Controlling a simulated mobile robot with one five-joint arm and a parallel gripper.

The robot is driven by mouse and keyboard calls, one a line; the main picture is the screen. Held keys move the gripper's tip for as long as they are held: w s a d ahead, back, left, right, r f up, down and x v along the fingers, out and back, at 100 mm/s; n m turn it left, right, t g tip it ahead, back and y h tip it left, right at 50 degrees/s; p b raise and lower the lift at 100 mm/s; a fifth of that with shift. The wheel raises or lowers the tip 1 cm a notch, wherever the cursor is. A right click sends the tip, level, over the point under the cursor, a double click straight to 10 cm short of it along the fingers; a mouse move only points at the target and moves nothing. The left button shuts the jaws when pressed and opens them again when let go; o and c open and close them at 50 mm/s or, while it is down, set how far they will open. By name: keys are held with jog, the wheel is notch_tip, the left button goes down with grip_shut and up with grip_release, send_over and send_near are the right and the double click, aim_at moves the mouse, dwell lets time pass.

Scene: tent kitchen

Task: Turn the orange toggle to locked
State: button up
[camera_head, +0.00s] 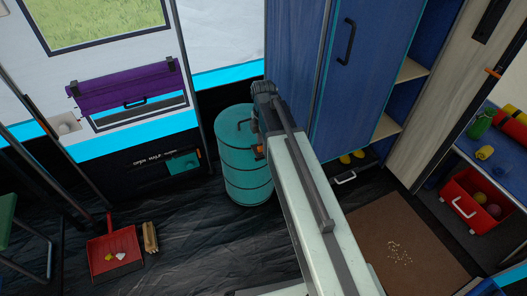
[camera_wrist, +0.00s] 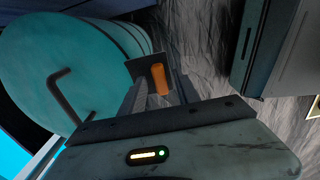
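The orange toggle (camera_wrist: 159,79) sits on a dark plate (camera_wrist: 136,68) at the side of the teal barrel (camera_wrist: 60,45). In the head view a small orange part (camera_head: 259,149) shows beside the arm, against the barrel (camera_head: 243,180). My gripper (camera_wrist: 158,95) points at the toggle in the wrist view, its two dark fingers apart with the toggle beyond and between them. I cannot tell whether a finger touches it. In the head view the arm hides most of the gripper. No lock marking is legible.
A blue cabinet (camera_head: 290,55) stands right behind the barrel. The barrel top carries a bent dark handle (camera_wrist: 62,95). A red dustpan (camera_head: 115,252) and a brush (camera_head: 150,237) lie on the floor to the left. A brown mat (camera_head: 400,235) and a red crate (camera_head: 470,203) are at right.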

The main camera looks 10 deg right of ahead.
jog(key=shift+c, duration=0.4)
grip_shut()
jog(key=shift+m, duration=0.4)
jog(key=m, duration=0.3)
jog(key=shift+m, duration=0.4)
jog(key=m, duration=1.3)
jog(key=shift+w+m, duration=0.1)
jog(key=shift+m, duration=0.2)
